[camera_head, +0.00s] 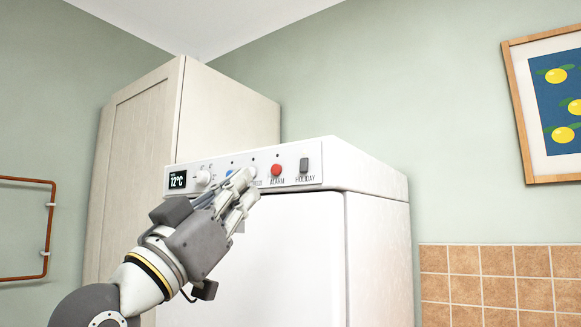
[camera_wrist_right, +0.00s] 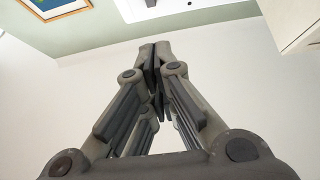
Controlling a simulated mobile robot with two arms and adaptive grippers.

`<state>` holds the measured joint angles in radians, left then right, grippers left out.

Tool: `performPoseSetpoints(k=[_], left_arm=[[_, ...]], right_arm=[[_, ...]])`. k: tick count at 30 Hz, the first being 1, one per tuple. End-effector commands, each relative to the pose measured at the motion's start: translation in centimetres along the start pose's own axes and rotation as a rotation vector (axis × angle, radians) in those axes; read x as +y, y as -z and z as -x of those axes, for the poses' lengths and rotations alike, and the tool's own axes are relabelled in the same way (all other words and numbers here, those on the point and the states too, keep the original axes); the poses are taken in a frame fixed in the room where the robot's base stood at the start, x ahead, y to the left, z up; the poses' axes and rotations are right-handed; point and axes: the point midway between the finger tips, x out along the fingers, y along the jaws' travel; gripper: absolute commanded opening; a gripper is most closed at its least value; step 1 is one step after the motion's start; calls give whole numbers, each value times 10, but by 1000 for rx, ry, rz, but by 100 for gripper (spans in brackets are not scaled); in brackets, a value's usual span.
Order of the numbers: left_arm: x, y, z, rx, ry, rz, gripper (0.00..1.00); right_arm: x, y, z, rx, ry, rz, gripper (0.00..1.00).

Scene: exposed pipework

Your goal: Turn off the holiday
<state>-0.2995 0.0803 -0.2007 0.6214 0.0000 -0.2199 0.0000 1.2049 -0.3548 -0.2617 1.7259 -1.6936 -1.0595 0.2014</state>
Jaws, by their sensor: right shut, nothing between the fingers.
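The holiday switch (camera_head: 304,165) is a small dark grey rocker at the right end of the control panel, with the label HOLIDAY under it. I cannot tell which way it is tipped. The panel (camera_head: 313,180) runs along the top front of a white appliance (camera_head: 375,230). My right gripper (camera_head: 246,182) is shut and empty, its fingertips in front of the panel, left of the switch and apart from it in the picture. The closed fingertips also show in the right wrist view (camera_wrist_right: 154,50). My left gripper is not in view.
A red alarm button (camera_head: 276,170) sits just left of the switch. A white knob (camera_head: 203,178) and a lit display reading 12°C (camera_head: 178,180) are farther left. My gripper partly covers other controls. A tall cabinet (camera_head: 140,150) stands behind. The space right of the appliance looks clear.

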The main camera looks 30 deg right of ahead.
Motion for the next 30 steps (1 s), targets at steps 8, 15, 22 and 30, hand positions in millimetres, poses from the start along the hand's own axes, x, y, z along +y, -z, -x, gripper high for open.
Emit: performPoseSetpoints(k=[8, 15, 22, 30], left_arm=[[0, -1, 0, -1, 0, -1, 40], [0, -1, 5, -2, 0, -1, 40], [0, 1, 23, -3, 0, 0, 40], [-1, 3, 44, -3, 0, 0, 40]], right_arm=[[6, 3, 0, -1, -12, -8, 0], [5, 4, -10, 0, -13, -6, 0], [6, 6, -53, -2, -14, -5, 0], [6, 3, -108, -2, -13, -4, 0]])
